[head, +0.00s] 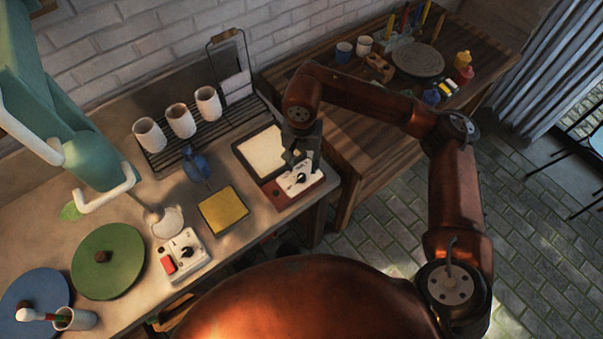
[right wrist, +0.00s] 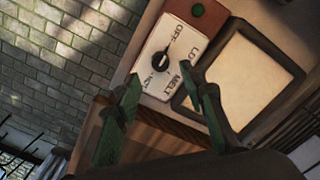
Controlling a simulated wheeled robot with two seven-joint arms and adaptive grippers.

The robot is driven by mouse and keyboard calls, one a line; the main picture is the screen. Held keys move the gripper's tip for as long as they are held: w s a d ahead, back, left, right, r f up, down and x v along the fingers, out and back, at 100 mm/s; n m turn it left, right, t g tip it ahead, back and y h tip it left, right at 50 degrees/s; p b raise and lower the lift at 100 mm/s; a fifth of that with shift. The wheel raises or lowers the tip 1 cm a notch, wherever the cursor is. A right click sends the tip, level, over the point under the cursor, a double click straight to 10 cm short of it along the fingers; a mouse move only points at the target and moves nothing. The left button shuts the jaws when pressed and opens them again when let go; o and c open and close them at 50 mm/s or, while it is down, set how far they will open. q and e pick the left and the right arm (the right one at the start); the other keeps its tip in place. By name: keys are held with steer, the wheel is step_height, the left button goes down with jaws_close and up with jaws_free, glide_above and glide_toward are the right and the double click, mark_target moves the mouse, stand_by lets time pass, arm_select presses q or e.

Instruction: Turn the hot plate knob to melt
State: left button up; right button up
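The hot plate has a cream heating surface (head: 264,152) in a dark frame and a white control panel (head: 309,178) on a red-brown base. In the right wrist view, the black knob (right wrist: 160,59) sits on the panel among the labels OFF, LO, MELT and HOT. Its upper end appears to lean toward OFF. My right gripper (head: 297,156) is above the panel in the head view. Its two green fingers are open in the right wrist view (right wrist: 168,97), apart from each other, with the knob beyond the gap and nothing held. My left gripper is not in view.
A second control box (head: 181,254) with a knob and red switch stands left. A yellow square (head: 223,209), green disc (head: 108,262), blue disc (head: 34,302) and cup rack (head: 212,130) share the table. A teal machine (head: 85,150) overhangs the left side.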

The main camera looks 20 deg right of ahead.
mark_target(302, 176)
step_height(302, 176, down, 6)
steer(key=shift+a+r, duration=0.1)
steer(key=shift+r, duration=0.05)
steer(key=shift+c, duration=0.2)
jaws_close()
stand_by(0.4)
